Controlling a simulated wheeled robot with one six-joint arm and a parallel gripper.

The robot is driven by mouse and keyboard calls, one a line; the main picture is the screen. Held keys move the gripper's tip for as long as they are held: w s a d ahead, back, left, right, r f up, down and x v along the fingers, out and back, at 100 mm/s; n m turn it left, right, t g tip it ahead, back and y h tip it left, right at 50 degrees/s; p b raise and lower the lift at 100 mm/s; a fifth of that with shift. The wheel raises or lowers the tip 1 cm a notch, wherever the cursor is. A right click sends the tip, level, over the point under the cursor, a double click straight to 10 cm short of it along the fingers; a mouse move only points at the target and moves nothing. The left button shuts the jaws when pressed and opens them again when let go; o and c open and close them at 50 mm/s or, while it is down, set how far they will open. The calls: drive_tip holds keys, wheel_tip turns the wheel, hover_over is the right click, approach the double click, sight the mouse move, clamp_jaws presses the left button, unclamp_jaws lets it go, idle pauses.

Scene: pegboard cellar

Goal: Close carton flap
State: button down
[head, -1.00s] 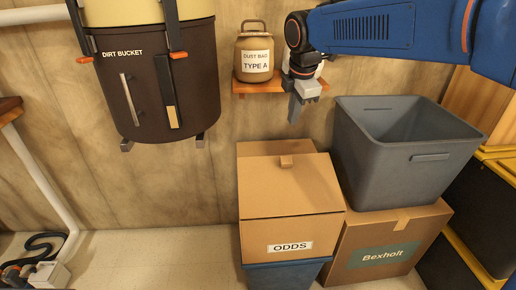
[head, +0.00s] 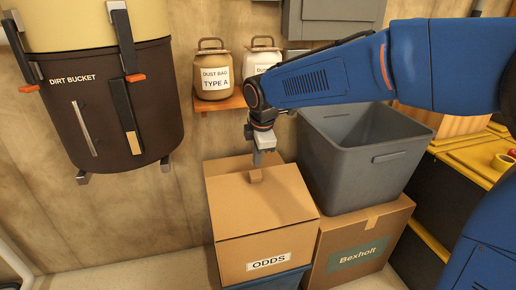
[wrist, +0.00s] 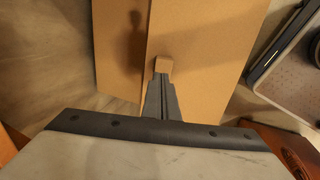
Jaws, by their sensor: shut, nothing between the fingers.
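The brown carton (head: 268,244) labelled ODDS stands below my arm in the head view. Its top shows a back panel and a larger front flap (head: 262,202) with a small tab (head: 255,176) near its far edge. The flap lies low over the top; I cannot tell if it is fully flush. My gripper (head: 257,162) points down just above the tab, shut and empty. In the wrist view, the shut fingertips (wrist: 163,77) are at the tab (wrist: 165,65), against or very near it; contact is unclear. The flap (wrist: 200,50) spreads to the right.
The carton sits on a blue bin (head: 285,281). A grey open tub (head: 345,170) stands close at its right on the Bexholt box (head: 358,250). A shelf (head: 222,103) with jars is behind. The dirt bucket (head: 105,110) hangs at left. Floor shows at lower left.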

sight(254, 176)
drive_tip(key=shift+x, duration=2.3)
drive_tip(key=shift+w, duration=0.1)
drive_tip(key=shift+w+a+f+g+h, duration=0.1)
drive_tip(key=shift+w+f+g, duration=0.25)
drive_tip(key=shift+f, duration=0.3)
drive_tip(key=shift+w+a+f+g+h, duration=0.1)
drive_tip(key=shift+w+f+g, duration=0.3)
drive_tip(key=shift+f, duration=0.2)
drive_tip(key=shift+w+a+f+g+h, duration=0.1)
drive_tip(key=shift+w+f+g, duration=0.25)
drive_tip(key=shift+f, duration=0.3)
drive_tip(key=shift+w+a+f+g, duration=0.1)
drive_tip(key=shift+w+f+g, duration=0.1)
drive_tip(key=shift+f+g, duration=0.3)
drive_tip(key=shift+w+f+g, duration=0.2)
drive_tip(key=shift+f, duration=0.45)
drive_tip(key=shift+f+h, duration=0.15)
drive_tip(key=shift+h, duration=0.15)
